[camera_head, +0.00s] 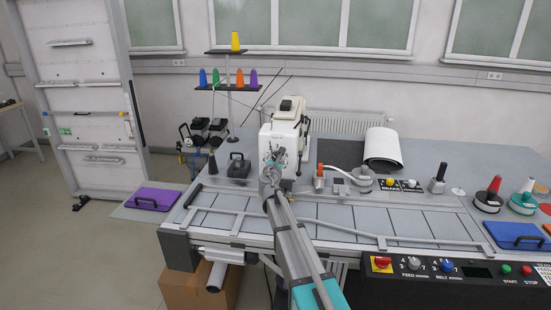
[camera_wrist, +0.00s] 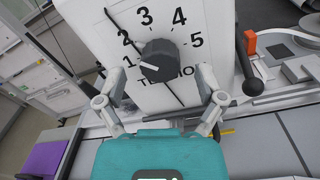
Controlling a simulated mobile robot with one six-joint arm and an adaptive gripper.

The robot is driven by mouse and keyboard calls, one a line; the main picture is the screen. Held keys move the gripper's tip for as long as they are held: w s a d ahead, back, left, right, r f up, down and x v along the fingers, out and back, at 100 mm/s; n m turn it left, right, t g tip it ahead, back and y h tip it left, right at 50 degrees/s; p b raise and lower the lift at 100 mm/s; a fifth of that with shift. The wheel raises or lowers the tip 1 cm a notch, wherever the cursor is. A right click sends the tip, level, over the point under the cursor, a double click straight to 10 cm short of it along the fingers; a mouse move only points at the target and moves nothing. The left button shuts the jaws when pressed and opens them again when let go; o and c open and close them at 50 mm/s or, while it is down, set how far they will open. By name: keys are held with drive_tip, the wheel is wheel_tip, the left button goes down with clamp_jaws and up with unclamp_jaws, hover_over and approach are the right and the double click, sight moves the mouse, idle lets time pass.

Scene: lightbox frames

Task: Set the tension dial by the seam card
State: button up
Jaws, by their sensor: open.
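The tension dial (camera_wrist: 160,60) is a dark round knob on a white machine face, with the numbers 1 to 5 around it, in the wrist view. Its white mark points left and slightly down, close to the 1. My gripper (camera_wrist: 163,88) is open, its fingers apart on either side of the dial's lower part, with nothing between them; contact cannot be told. In the head view my gripper (camera_head: 272,170) is in front of the white sewing machine (camera_head: 284,135) and the dial is hidden. A white card or label (camera_head: 545,269) at the right edge is cut off; its writing is too small to read.
A black ball-ended lever (camera_wrist: 251,87) stands right of the dial. Thin dark rods or threads cross the machine face. A purple board (camera_head: 153,199) lies at left, a blue one (camera_head: 515,235) at right. The control panel (camera_head: 450,292) runs along the front right.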

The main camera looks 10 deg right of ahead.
drive_tip(key=shift+x, duration=1.25)
drive_tip(key=c, duration=1.2)
